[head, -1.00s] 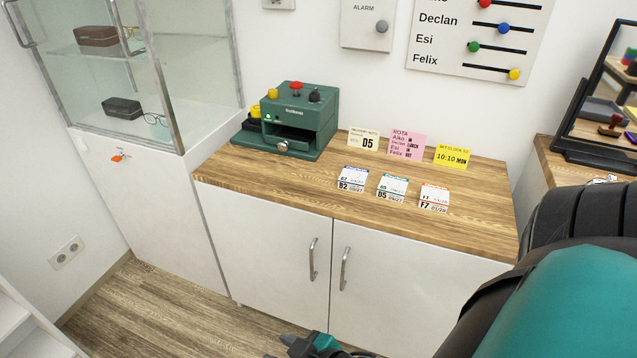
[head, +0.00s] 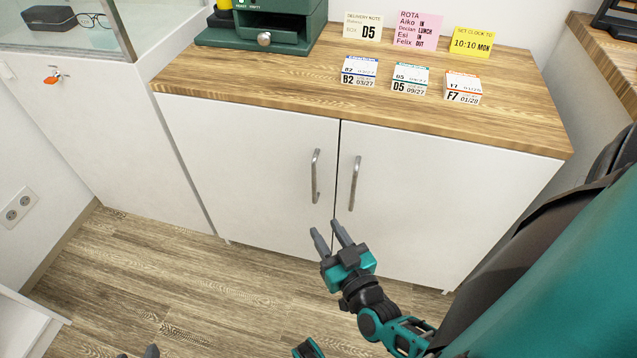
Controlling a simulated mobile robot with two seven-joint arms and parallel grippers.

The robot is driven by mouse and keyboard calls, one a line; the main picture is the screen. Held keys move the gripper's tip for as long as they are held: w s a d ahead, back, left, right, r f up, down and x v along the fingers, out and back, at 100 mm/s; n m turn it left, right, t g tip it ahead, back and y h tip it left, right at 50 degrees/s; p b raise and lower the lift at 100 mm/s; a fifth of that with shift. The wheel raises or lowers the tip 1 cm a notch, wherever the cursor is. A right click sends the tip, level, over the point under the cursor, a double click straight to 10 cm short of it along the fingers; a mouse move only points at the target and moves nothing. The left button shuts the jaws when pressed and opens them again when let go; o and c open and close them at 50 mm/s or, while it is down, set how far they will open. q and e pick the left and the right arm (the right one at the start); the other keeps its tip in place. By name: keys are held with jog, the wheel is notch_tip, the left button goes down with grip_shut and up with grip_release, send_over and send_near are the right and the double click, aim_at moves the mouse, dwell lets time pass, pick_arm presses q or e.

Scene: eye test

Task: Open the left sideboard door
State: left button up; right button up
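The left sideboard door (head: 245,165) is white and shut, with a vertical metal bar handle (head: 316,176) near its right edge. The right sideboard door (head: 440,195) is also shut, with a similar handle (head: 354,183) near its left edge. My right gripper (head: 326,227) is open and empty. In the picture its fingertips are just below the left door's handle, apart from it and pointing up toward the doors. My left gripper (head: 138,353) shows only as two dark fingertips at the bottom edge, with floor between them; the rest is out of frame.
A white cabinet (head: 110,130) with an orange-tagged key stands at left. The wooden floor (head: 190,270) before the left door is clear.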

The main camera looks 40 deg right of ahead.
aim_at(315, 185)
jog(key=w+d+b, duration=0.1)
jog(key=w, duration=0.2)
jog(key=w+d+f+h+b, duration=0.1)
jog(key=w+d, duration=0.1)
jog(key=w, duration=0.2)
jog(key=w+d+f+m+h+b, duration=0.1)
jog(key=w+d, duration=0.1)
jog(key=w, duration=0.2)
jog(key=shift+w+d, duration=0.1)
jog(key=shift+d, duration=0.1)
jog(key=shift+w+d+b, duration=0.15)
jog(key=shift+w+b, duration=0.15)
jog(key=shift+w, duration=0.15)
pick_arm(q)
jog(key=shift+w+d+f, duration=0.25)
jog(key=shift+d+f, duration=0.05)
jog(key=shift+f, duration=0.3)
jog(key=shift+w+d+f, duration=0.25)
jog(key=shift+f, duration=0.3)
pick_arm(e)
grip_shut()
pick_arm(q)
jog(key=shift+a, duration=0.1)
